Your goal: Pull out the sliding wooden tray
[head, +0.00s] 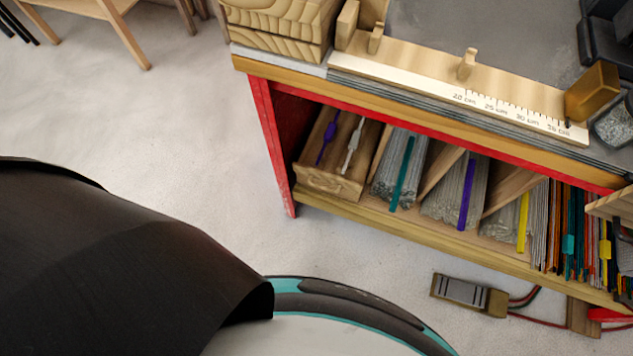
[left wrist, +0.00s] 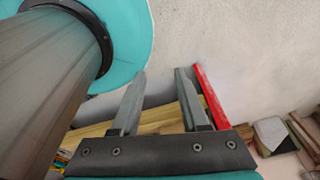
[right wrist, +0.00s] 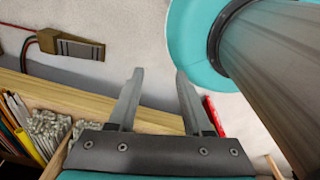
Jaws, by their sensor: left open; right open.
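The wooden tray (head: 328,181) sits on the left end of the shelf under the workbench, its front face near the shelf's front edge. A purple tool and a white tool lie in it. Neither gripper shows in the head view. My left gripper (left wrist: 160,90) is open and empty in the left wrist view, with a red post (left wrist: 211,96) beside it. My right gripper (right wrist: 158,86) is open and empty in the right wrist view, above the wooden shelf edge. I cannot make out the tray clearly in either wrist view.
Bundles of clear rods (head: 397,172) and coloured rods (head: 580,225) fill slots right of the tray. A red side panel (head: 272,145) stands left of it. A wooden ruler board (head: 430,85) lies on top. A pedal (head: 468,295) with cables lies on the floor.

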